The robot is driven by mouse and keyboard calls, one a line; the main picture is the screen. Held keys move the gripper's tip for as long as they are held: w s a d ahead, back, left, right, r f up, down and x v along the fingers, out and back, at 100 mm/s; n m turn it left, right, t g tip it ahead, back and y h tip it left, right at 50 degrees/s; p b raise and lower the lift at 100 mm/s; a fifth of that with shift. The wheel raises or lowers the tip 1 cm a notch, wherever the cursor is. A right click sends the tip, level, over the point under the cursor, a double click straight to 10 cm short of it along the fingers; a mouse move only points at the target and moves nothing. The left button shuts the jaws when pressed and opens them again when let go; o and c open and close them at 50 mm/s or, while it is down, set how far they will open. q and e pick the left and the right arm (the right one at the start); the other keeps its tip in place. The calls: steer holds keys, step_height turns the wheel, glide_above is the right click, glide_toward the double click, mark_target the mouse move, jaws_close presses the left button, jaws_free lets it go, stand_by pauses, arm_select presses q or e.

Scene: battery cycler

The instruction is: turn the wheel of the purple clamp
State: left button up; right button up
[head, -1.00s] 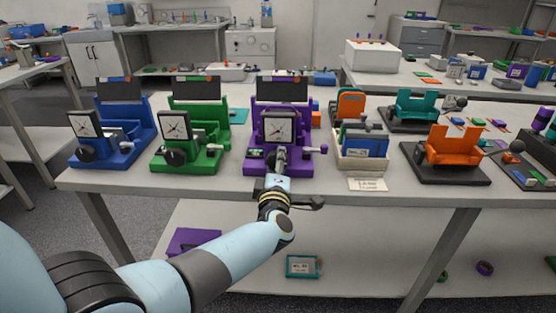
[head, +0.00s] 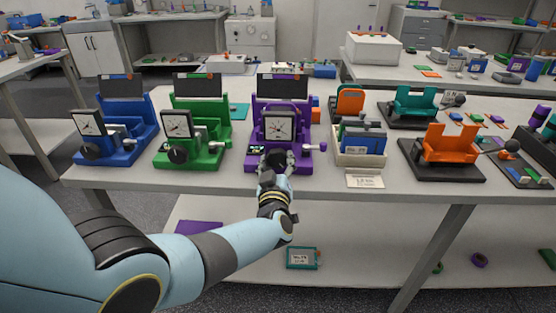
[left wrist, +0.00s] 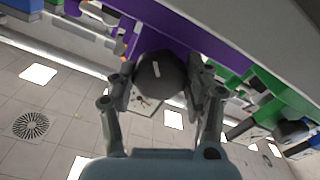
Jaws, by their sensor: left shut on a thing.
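The purple clamp (head: 304,132) stands on the bench straight ahead, with a square dial gauge on its front and a dark screen behind. Its round black wheel (left wrist: 160,76) with a pale mark shows in the left wrist view, between my finger pads. My left gripper (head: 277,163) is at the clamp's front and is shut on the wheel, one finger on each side. In the head view the gripper partly covers the wheel. The clamp's purple body (left wrist: 190,38) fills the upper part of the left wrist view. My right gripper is not in view.
A green clamp (head: 214,132) and a blue clamp (head: 112,152) stand to the left. A cream bin (head: 352,160) of blue packs is close on the right, then an orange holder (head: 452,145). The bench's front edge lies under my forearm.

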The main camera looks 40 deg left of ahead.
arm_select(q)
steer(key=shift+f+m, duration=0.15)
steer(key=shift+m, duration=1.05)
steer(key=shift+s, duration=0.1)
steer(key=o, duration=1.2)
steer(key=shift+p, duration=0.3)
steer(key=v, duration=1.2)
